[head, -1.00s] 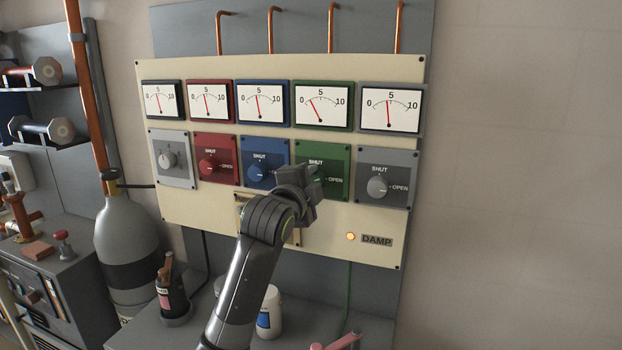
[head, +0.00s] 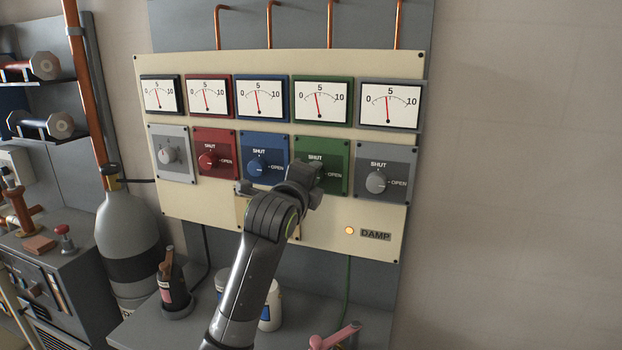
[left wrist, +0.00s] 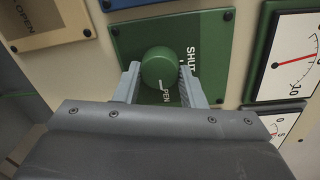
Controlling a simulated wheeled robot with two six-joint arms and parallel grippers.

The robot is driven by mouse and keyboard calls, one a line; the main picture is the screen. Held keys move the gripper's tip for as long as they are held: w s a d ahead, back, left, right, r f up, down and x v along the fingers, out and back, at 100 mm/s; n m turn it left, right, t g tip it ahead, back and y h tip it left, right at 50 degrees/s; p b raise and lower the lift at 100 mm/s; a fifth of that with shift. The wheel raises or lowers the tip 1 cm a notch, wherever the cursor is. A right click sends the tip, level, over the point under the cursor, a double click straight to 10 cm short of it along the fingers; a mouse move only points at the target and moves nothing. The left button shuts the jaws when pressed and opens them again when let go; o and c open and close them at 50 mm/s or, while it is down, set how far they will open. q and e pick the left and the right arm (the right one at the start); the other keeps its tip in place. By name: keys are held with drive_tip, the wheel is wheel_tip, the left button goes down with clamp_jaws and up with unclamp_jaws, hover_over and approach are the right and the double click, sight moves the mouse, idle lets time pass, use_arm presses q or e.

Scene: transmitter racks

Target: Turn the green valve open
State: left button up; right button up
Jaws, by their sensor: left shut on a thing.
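The green valve is a round green knob (left wrist: 160,67) on a green plate (head: 338,173) marked SHUT and OPEN. In the left wrist view the knob sits between the two grey fingers of my left gripper (left wrist: 161,84), which is shut on it. In the head view this gripper (head: 312,176) and its wrist hide the knob. A short white mark shows at the knob's OPEN side; I cannot tell if it is on the knob or the plate. The green-framed gauge (head: 322,100) above reads just under 5. My right gripper is not in view.
A blue knob (head: 259,167) and a grey knob (head: 376,182) flank the green plate closely. A red knob (head: 207,160) is further left. A lit lamp (head: 349,230) is beside the DAMP label. A bottle (head: 173,287) and a white jar (head: 271,308) stand below.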

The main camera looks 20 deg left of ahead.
use_arm(q)
drive_tip(key=o, duration=1)
drive_tip(key=s+b, duration=0.1)
drive_tip(key=s, duration=0.4)
drive_tip(key=s+b, duration=0.1)
drive_tip(key=s, duration=0.5)
drive_tip(key=s+r+b, duration=0.1)
drive_tip(key=s, duration=0.5)
drive_tip(key=shift+s+a+b, duration=0.15)
drive_tip(key=shift+a+b, duration=0.15)
drive_tip(key=shift+b, duration=0.05)
drive_tip(key=shift+f, duration=0.1)
